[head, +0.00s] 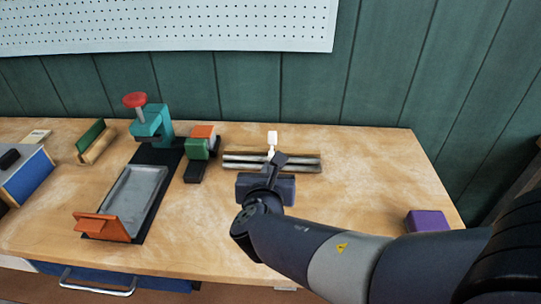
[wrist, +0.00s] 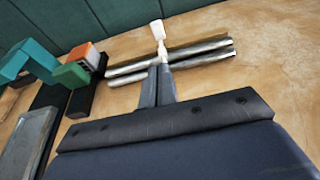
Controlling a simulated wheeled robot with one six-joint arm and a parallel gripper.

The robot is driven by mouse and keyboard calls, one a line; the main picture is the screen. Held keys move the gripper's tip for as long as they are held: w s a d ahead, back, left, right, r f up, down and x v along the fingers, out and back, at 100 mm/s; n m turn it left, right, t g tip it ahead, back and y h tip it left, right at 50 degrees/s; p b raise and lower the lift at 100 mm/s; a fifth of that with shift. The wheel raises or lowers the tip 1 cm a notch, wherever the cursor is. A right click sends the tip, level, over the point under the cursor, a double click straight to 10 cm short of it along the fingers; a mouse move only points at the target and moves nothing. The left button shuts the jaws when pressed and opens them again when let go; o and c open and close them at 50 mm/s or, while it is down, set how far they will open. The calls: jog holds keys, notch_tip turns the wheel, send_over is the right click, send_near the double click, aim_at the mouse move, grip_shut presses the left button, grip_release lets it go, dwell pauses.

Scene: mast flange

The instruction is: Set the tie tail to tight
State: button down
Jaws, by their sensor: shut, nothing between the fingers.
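The white tie tail (head: 272,138) stands up at the back of a bundle of metal rods (head: 300,161) on the workbench. In the wrist view the tail (wrist: 157,30) rises beyond the rods (wrist: 205,52), with a pale band crossing them below it. My gripper (head: 279,158) is over the front side of the rods at the tie. In the wrist view my gripper's fingers (wrist: 160,68) are shut together with nothing visible between them, just in front of the tie. Whether the fingertips touch the tie cannot be told. Part of the band is hidden behind the fingers.
A teal clamp with a red knob (head: 135,100) and a grey tray with an orange end (head: 125,200) stand left. A green and orange block (head: 198,147) sits nearer the rods. A purple block (head: 427,220) lies right. The bench (head: 370,170) right of the rods is clear.

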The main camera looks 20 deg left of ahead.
send_near(273, 135)
jog(key=w+f, duration=0.1)
jog(key=w, duration=0.1)
jog(key=w+a+f, duration=0.1)
jog(key=w+f, duration=0.1)
jog(key=shift+w+a+f, duration=0.2)
jog(key=shift+w, duration=0.15)
jog(key=shift+w+a, duration=0.15)
jog(key=shift+w, duration=0.45)
jog(key=shift+w+a, duration=0.25)
jog(key=shift+w, duration=0.85)
jog(key=shift+w+a, duration=0.25)
jog(key=shift+w, duration=0.9)
